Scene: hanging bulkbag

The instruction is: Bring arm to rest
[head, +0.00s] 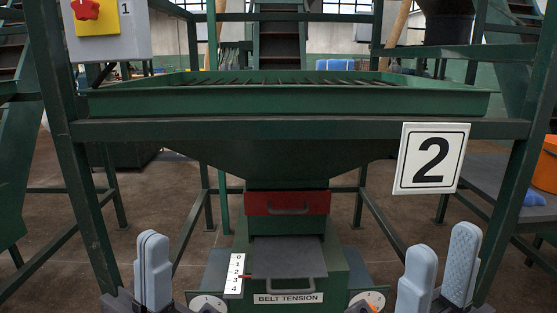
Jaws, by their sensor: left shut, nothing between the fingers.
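My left gripper (152,271) stands upright at the bottom left, its two pale blue-grey fingers pressed together with nothing between them. My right gripper (440,272) stands at the bottom right with its two fingers apart and nothing between them. Both are in front of the green hopper frame and appear clear of it. No bag is seen hanging in the frame.
A green hopper tray (290,103) spans the frame, with a sign "2" (432,158) at right. Below are a red drawer (288,202), a grey slide plate (287,257) and a belt tension scale (235,275). A red knob (85,9) is at upper left. An orange container (546,165) stands at right.

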